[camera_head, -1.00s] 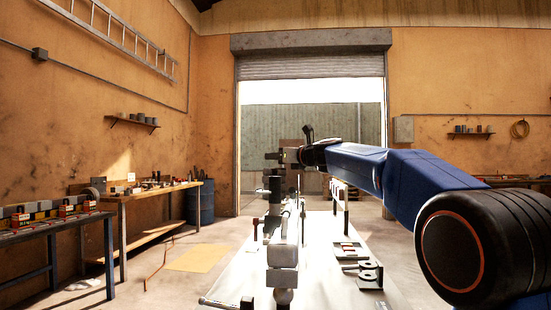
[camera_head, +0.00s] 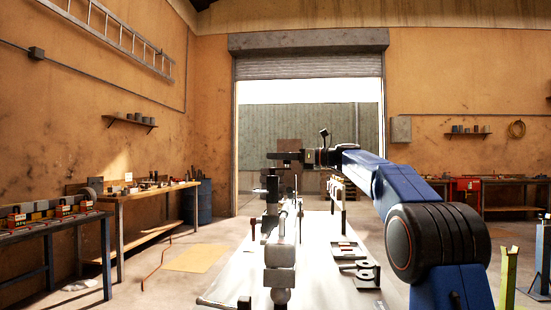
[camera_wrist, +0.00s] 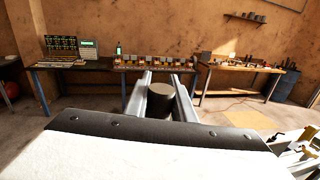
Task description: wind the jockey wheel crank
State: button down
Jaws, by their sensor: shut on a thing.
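My gripper (camera_head: 284,157) is above the top of the jockey wheel post (camera_head: 271,192), which stands at the front of the trailer. In the wrist view my gripper (camera_wrist: 161,82) has its two grey fingers on either side of a short dark cylinder, the crank handle (camera_wrist: 160,93). It is shut on this handle. The coupling head (camera_head: 280,253) is in front of the post, low in the head view. The crank arm is too small and overlapped to make out clearly.
Tool benches (camera_head: 125,200) line the left wall. A pale mat (camera_head: 240,283) lies under the trailer parts, with dark fittings (camera_head: 362,270) at its right.

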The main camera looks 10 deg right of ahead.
jog(key=shift+w+d+n+g+y, duration=0.15)
jog(key=shift+n+g+y, duration=0.25)
jog(key=shift+n+g, duration=0.3)
jog(key=shift+w+d+n+g+y, duration=0.15)
jog(key=shift+n+g+y, duration=0.3)
jog(key=shift+g, duration=0.45)
jog(key=shift+n+g, duration=0.35)
jog(key=shift+g, duration=0.25)
jog(key=shift+s, duration=0.1)
jog(key=c, duration=1.5)
grip_release()
jog(key=shift+d, duration=0.1)
jog(key=v, duration=1.7)
jog(key=shift+d+f, duration=0.1)
jog(key=shift+f, duration=0.1)
